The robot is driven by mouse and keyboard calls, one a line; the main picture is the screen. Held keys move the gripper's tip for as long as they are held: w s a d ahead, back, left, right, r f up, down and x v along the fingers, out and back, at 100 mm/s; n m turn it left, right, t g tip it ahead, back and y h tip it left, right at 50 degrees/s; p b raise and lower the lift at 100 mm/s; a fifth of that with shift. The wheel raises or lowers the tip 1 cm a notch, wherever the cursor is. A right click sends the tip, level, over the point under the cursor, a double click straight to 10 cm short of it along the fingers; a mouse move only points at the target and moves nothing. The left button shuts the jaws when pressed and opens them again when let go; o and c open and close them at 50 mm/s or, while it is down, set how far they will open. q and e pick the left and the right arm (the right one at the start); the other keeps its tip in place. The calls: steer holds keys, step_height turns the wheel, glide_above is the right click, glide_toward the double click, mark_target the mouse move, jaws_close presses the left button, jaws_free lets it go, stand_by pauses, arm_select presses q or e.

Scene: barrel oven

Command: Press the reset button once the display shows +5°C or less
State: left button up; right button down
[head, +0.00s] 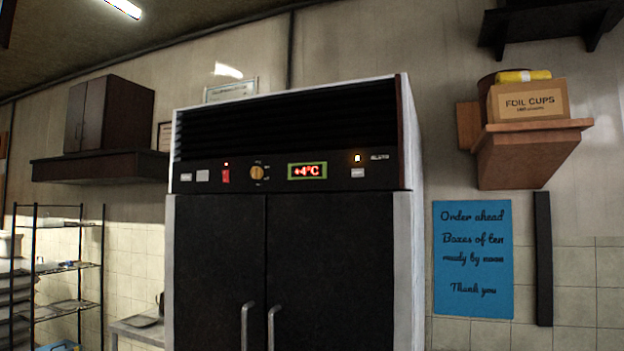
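The display (307,171) sits in a green frame on the black control panel of a tall dark cabinet. It reads +4°C in red digits. The lettering is too small to tell which is the reset button. Neither gripper is in view.
The cabinet's two black doors (330,260) are shut, with vertical handles. A wooden shelf (530,150) with a foil cups box (530,101) juts from the wall at right, above a blue notice (472,260). A wire rack (70,265) and low table (140,328) stand at left.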

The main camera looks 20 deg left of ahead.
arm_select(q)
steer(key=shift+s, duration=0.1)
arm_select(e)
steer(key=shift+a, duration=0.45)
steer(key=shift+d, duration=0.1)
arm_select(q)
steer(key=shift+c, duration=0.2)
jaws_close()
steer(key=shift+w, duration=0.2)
